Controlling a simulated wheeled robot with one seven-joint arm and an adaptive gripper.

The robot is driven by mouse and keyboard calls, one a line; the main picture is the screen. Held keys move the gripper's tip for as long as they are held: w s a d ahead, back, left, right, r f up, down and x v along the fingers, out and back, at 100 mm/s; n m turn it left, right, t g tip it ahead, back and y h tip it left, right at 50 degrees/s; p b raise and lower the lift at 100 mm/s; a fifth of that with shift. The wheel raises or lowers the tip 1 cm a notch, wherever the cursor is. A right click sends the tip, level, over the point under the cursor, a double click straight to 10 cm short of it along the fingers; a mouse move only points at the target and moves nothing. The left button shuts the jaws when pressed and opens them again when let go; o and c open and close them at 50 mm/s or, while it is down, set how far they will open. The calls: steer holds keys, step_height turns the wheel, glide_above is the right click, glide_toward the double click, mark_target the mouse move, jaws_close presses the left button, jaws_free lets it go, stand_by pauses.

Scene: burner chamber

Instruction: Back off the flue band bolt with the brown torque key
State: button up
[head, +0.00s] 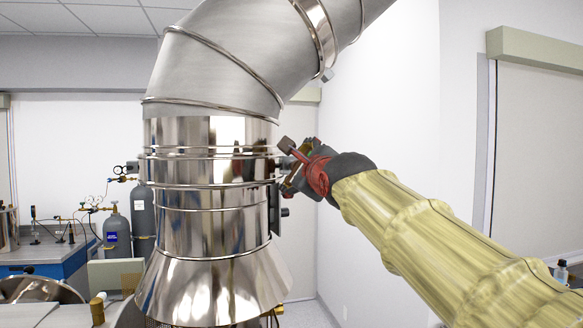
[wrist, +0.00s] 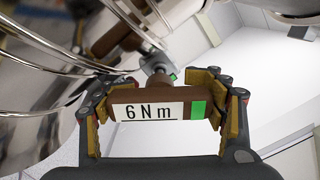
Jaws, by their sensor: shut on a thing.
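My gripper (wrist: 165,105) is shut on the brown torque key (wrist: 122,97), across its handle. The handle has a white label reading "6 N m" and a green patch. The key's short shaft points away from my gripper to a grey metal fitting (wrist: 155,62) beside the shiny flue. I cannot tell whether the tip is seated on the bolt, and the bolt head is not clearly seen. In the head view my gripper (head: 298,166) is at the right side of the flue (head: 208,165), level with its bands. The key is hard to make out there.
A flared skirt (head: 212,285) is below, and a wide elbow pipe (head: 215,65) above. Gas cylinders (head: 116,232) and a blue bench (head: 50,258) stand left. A white wall is behind.

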steer(key=n, duration=0.3)
steer(key=shift+n, duration=0.4)
steer(key=shift+n, duration=1)
steer(key=shift+n+b, duration=0.3)
steer(key=shift+n, duration=1.2)
steer(key=shift+n+b, duration=0.35)
steer(key=shift+n, duration=1.15)
steer(key=shift+m, duration=0.4)
steer(key=shift+s+b, duration=0.3)
steer(key=shift+s+d, duration=0.15)
steer(key=shift+s, duration=0.15)
steer(key=shift+s+d+b, duration=0.1)
steer(key=shift+s+b, duration=0.25)
steer(key=shift+b, duration=0.05)
